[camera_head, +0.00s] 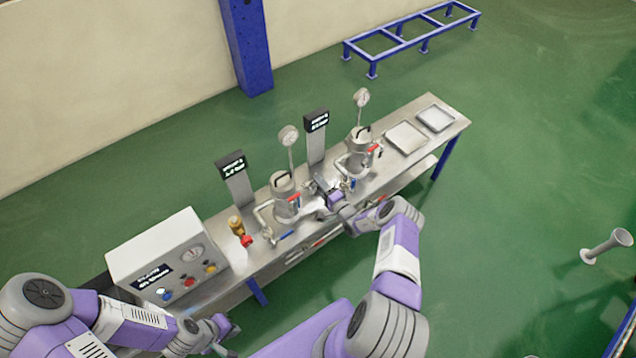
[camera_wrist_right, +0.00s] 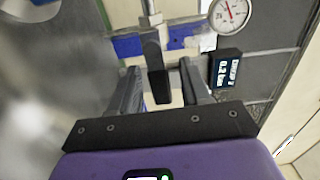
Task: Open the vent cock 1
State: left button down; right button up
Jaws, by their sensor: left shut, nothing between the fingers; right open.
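Two metal vessels stand on the steel bench (camera_head: 330,227): a nearer one (camera_head: 283,198) and a farther one (camera_head: 358,155). The nearer has a red lever (camera_head: 293,199) on its side and a blue lever (camera_head: 285,234) low in front; the farther has a red lever (camera_head: 374,148). I cannot tell which part is vent cock 1. My right gripper (camera_head: 318,190) is just right of the nearer vessel. In the right wrist view its open fingers (camera_wrist_right: 160,82) stand either side of a dark upright piece (camera_wrist_right: 158,80); contact is unclear. My left gripper (camera_head: 226,328) is shut and empty in front of the bench.
A control box (camera_head: 165,262) with buttons and a brass fitting with a red knob (camera_head: 243,238) occupy the bench's left. Display posts (camera_head: 233,172) and dial gauges (camera_head: 288,136) rise at the back. Two trays (camera_head: 405,136) lie at the far right.

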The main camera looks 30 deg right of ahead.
jog(key=s+p, duration=0.1)
jog(key=s, duration=0.5)
jog(key=shift+d, duration=0.3)
